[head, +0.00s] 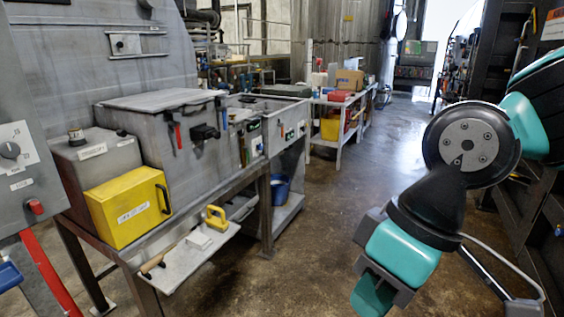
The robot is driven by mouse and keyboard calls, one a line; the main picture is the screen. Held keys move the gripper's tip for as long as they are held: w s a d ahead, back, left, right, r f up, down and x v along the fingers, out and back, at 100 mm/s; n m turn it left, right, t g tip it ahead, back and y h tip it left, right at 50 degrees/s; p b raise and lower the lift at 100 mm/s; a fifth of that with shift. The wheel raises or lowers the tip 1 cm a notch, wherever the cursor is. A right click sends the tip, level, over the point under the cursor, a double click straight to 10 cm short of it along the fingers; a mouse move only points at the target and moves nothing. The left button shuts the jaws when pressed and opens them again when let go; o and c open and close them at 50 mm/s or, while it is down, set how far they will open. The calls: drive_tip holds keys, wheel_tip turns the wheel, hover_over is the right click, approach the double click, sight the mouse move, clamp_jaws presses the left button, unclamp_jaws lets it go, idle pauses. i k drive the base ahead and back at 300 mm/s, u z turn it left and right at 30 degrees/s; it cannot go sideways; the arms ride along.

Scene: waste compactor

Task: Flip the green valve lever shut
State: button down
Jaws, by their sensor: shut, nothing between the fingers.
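A red-handled lever (177,134) and a black fitting (205,132) are to the left on the same front. My gripper (372,297) is at the bottom right, shut and empty, pointing down and well apart from the levers. Its lower end is close to the frame's bottom edge.
A blue bucket (280,187) stands under the bench. Open floor (310,250) lies between my arm and the bench. Dark racks line the right.

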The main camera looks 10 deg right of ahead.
sight(246, 148)
drive_tip(key=z, duration=0.55)
drive_tip(key=i, duration=1.8)
drive_tip(key=u, duration=1)
drive_tip(key=i, duration=0.55)
drive_tip(key=u, duration=0.55)
